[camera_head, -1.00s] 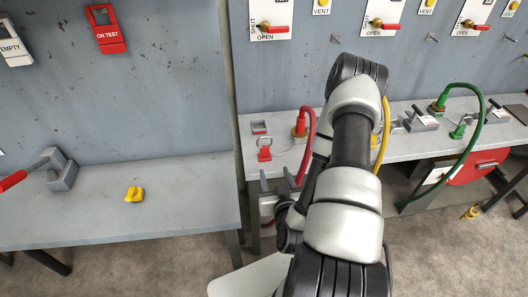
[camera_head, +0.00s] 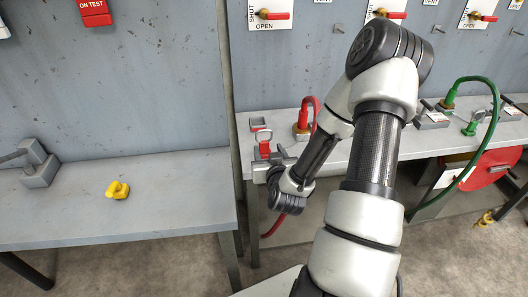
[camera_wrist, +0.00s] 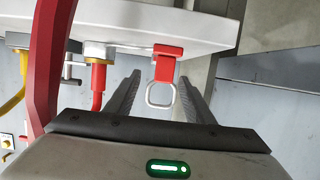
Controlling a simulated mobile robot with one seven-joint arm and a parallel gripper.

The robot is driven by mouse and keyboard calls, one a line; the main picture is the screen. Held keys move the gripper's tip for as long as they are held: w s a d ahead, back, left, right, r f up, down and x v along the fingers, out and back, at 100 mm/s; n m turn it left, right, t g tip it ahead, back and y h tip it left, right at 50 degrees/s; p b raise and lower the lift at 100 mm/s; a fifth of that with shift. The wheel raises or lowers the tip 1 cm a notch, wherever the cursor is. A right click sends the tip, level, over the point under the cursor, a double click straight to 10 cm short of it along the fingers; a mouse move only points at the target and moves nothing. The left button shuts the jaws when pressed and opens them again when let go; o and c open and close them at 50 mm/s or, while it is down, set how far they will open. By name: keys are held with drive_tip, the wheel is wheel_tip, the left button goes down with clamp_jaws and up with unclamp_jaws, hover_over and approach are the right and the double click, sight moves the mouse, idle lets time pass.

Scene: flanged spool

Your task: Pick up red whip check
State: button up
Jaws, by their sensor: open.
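The red whip check (camera_head: 264,151) is a short red piece at the left end of the right bench. In the wrist view, its red strap (camera_wrist: 168,50) lies at the pale bench edge and ends in a metal ring (camera_wrist: 149,94). My gripper (camera_wrist: 160,76) is open, with one dark finger on each side of the ring in the picture. I cannot tell whether the ring is at finger depth. In the head view my gripper (camera_head: 262,167) is at the bench's front edge, close to the whip check and partly hiding it.
A red hose (camera_head: 314,104) rises from a fitting just right of the whip check and also shows in the wrist view (camera_wrist: 41,70). A grey loop (camera_head: 258,122) stands behind it. The left bench (camera_head: 150,215) holds a yellow piece (camera_head: 118,190) and is otherwise mostly clear.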

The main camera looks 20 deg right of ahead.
sight(264, 146)
drive_tip(key=x, duration=0.4)
drive_tip(key=shift+w+a+f, duration=0.15)
drive_tip(key=shift+a+f, duration=0.1)
drive_tip(key=shift+a, duration=0.1)
drive_tip(key=shift+w+d+f, duration=0.15)
drive_tip(key=shift+w, duration=0.4)
drive_tip(key=c, duration=1)
drive_tip(key=shift+c, duration=0.2)
wheel_tip(264, 146, up, 10)
drive_tip(key=shift+p, duration=0.8)
